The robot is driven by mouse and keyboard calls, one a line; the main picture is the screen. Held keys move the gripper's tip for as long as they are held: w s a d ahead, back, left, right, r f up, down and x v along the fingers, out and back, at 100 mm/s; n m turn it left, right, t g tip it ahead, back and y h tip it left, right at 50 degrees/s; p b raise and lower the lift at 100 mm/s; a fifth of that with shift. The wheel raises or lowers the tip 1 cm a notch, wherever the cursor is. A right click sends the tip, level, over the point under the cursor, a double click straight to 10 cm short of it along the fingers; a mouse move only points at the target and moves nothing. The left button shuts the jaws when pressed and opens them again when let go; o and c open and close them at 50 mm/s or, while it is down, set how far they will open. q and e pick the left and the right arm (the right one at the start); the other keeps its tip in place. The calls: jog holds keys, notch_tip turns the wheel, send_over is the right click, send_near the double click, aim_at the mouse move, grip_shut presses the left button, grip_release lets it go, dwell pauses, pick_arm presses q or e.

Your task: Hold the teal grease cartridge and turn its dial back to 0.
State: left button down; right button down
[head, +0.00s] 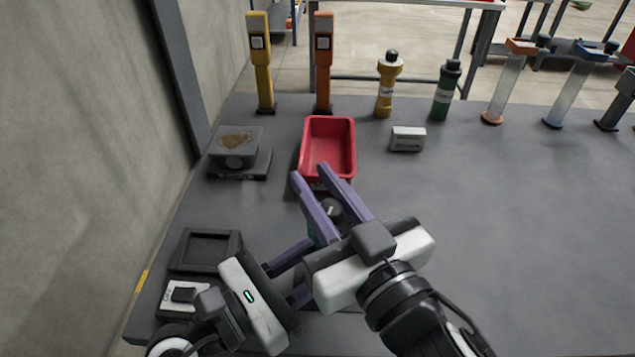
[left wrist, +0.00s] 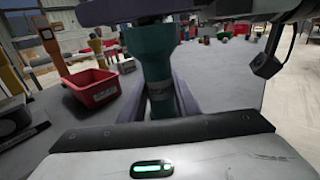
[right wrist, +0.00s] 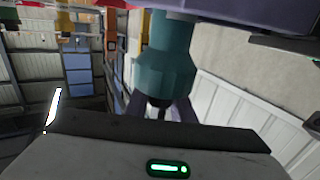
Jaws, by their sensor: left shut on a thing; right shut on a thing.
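The teal grease cartridge (head: 314,234) is mostly hidden in the head view behind my right gripper (head: 310,173). In the left wrist view its teal body (left wrist: 151,48) stands between the fingers of my left gripper (left wrist: 163,97), which is shut on it. In the right wrist view the cartridge (right wrist: 164,62) shows with its narrow dark end between my right fingers. My right gripper is shut on the dial (head: 331,209), a small dark knob with a light mark. The dial's reading is too small to tell.
A red bin (head: 328,176) is just beyond my right fingertips. A scale (head: 235,160) and a dark square tray (head: 181,266) are at left. Upright tools and bottles, including a yellow bottle (head: 386,85), line the back. A white box (head: 407,139) is right of the bin.

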pick_arm(q)
jog(key=shift+s, duration=0.1)
pick_arm(e)
jog(key=c, duration=1.5)
grip_release()
notch_tip(320, 180, up, 10)
jog(key=shift+r, duration=0.1)
pick_arm(q)
jog(key=c, duration=1.3)
grip_release()
jog(key=shift+o, duration=0.2)
